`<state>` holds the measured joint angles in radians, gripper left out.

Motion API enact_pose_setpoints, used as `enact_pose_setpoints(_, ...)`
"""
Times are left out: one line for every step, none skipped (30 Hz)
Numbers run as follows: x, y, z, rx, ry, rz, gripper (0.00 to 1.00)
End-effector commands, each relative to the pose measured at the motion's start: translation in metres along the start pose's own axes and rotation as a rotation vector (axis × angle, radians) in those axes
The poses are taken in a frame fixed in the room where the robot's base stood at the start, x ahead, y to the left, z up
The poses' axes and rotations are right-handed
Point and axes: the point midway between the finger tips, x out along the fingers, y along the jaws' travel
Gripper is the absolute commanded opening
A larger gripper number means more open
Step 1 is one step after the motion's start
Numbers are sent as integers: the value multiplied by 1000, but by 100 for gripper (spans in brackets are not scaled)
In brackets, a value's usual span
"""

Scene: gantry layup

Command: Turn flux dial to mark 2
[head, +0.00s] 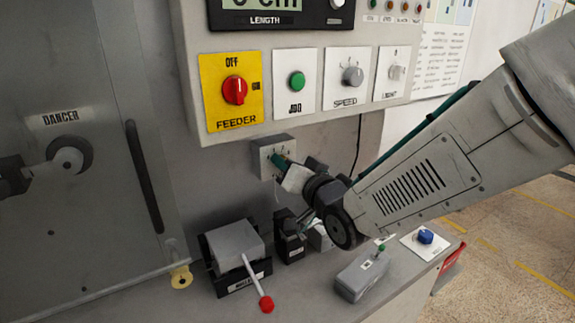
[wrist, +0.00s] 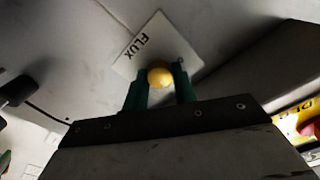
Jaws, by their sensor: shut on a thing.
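The flux dial's yellow knob (wrist: 160,77) shows in the wrist view, in front of a pale plate marked FLUX (wrist: 137,45). My gripper (wrist: 159,80) has its green fingers on either side of the knob and is shut on it. In the head view my gripper (head: 278,165) reaches from the right to a small grey box with a marked face (head: 267,152) below the control panel. There the fingers hide the knob. I cannot read the dial's pointer or which mark it is at.
The panel above carries a red FEEDER switch (head: 235,91), a green JOG button (head: 296,82) and a grey SPEED knob (head: 352,76). On the ledge below stand a red-tipped lever box (head: 236,247), a grey toggle box (head: 362,276) and a blue knob (head: 425,236).

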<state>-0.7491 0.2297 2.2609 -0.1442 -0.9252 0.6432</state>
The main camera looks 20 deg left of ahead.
Motion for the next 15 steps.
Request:
enact_pose_setpoints(0, 1, 1, 9, -3, 2, 4)
enact_pose_setpoints(0, 1, 1, 15, -3, 2, 4)
enact_pose_setpoints(0, 1, 1, 22, -3, 2, 4)
enact_pose_setpoints(0, 1, 1, 25, -3, 2, 4)
enact_pose_setpoints(0, 1, 1, 28, -3, 2, 4)
enact_pose_setpoints(0, 1, 1, 31, -3, 2, 4)
enact_pose_setpoints(0, 1, 1, 32, -3, 2, 4)
enact_pose_setpoints(0, 1, 1, 33, -3, 2, 4)
enact_pose_setpoints(0, 1, 1, 34, -3, 2, 4)
enact_pose_setpoints(0, 1, 1, 34, -3, 2, 4)
enact_pose_setpoints(0, 1, 1, 34, -3, 2, 4)
enact_pose_setpoints(0, 1, 1, 34, -3, 2, 4)
enact_pose_setpoints(0, 1, 1, 34, -3, 2, 4)
enact_pose_setpoints(0, 1, 1, 34, -3, 2, 4)
enact_pose_setpoints(0, 1, 1, 33, -3, 2, 4)
